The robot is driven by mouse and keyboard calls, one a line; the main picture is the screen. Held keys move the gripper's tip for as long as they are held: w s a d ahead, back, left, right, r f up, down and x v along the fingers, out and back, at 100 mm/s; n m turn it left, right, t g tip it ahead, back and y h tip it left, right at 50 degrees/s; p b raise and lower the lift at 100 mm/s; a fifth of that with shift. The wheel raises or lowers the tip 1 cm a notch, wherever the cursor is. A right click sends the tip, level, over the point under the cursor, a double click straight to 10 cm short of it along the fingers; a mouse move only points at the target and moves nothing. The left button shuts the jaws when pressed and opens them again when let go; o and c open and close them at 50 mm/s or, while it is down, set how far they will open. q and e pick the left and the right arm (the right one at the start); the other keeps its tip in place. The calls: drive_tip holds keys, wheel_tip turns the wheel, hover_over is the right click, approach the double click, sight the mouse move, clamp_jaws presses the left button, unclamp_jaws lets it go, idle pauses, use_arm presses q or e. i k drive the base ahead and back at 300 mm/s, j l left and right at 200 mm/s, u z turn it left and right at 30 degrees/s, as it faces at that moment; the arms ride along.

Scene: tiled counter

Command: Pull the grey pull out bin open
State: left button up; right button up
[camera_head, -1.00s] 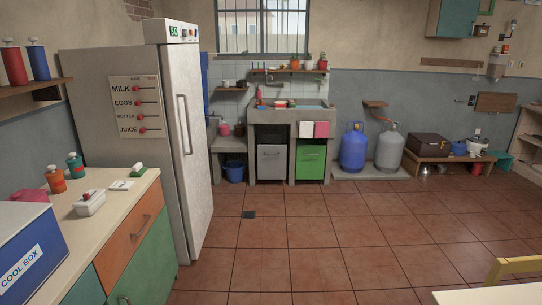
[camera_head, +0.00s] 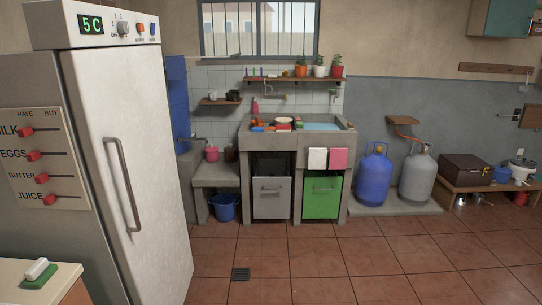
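The grey pull out bin (camera_head: 271,198) sits under the sink counter, left of the green bin (camera_head: 321,197). Its front has a small handle near the top, and a dark space shows above it. The front looks roughly level with the counter's legs, so it appears pushed in. The concrete sink counter (camera_head: 297,139) stands against the back wall. Neither of my grippers shows in the head view.
A tall fridge (camera_head: 158,175) stands close on the left, with a counter corner (camera_head: 30,290) before it. A blue bucket (camera_head: 224,207) stands left of the bins. Blue (camera_head: 374,180) and grey (camera_head: 417,178) gas cylinders stand right. The tiled floor (camera_head: 330,265) ahead is clear.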

sight(272, 195)
drive_tip(key=i, duration=2.25)
